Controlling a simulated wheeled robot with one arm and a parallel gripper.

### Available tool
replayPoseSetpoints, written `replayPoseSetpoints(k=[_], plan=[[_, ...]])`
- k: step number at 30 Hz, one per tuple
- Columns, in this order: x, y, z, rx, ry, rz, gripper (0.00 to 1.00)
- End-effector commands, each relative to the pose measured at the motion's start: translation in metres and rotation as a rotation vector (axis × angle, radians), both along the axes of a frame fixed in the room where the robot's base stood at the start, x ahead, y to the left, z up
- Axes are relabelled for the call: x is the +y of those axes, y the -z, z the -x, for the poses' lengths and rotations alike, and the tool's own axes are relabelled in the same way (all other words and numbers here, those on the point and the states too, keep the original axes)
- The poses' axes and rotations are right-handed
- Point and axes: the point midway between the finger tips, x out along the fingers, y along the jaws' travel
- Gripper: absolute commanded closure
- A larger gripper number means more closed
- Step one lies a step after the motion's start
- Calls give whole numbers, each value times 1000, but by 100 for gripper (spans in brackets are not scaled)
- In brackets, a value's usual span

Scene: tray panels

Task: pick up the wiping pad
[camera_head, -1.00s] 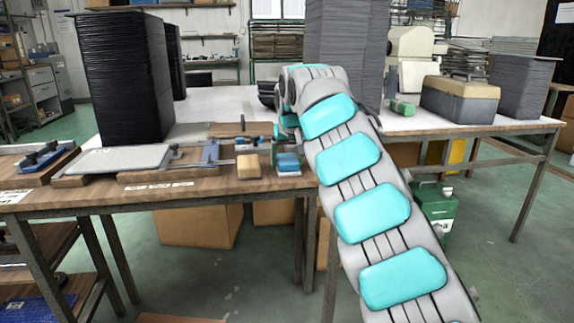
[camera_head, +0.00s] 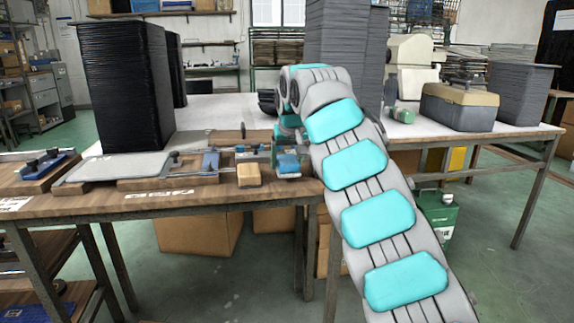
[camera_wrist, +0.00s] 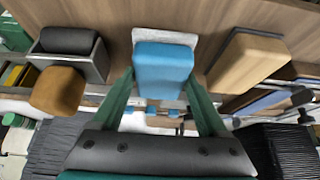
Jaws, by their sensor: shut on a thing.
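The wiping pad (camera_head: 287,163) is a small blue block with a pale white layer, at the front edge of the wooden bench. It also shows in the wrist view (camera_wrist: 163,68), between the two green fingers of my gripper (camera_wrist: 163,82). The fingers are shut on its left and right sides. In the head view my gripper (camera_head: 289,158) is down around the pad, and my arm hides part of this area. I cannot tell whether the pad still touches the bench top.
A tan wooden block (camera_head: 248,175) lies just left of the pad, close to one finger in the wrist view (camera_wrist: 247,65). Clamps and panels (camera_head: 210,160) lie further left. A tall black tray stack (camera_head: 125,90) stands behind. The bench's front edge is close.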

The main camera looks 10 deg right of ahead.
Motion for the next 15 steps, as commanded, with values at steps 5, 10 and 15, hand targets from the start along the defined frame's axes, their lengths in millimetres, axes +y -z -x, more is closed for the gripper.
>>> replayPoseSetpoints(k=[5, 10, 15], plan=[[1, -11, -1, -1, -3, -2, 80], [0, -15, 3, 0, 1, 2, 80], [0, -15, 10, 0, 1, 3, 80]])
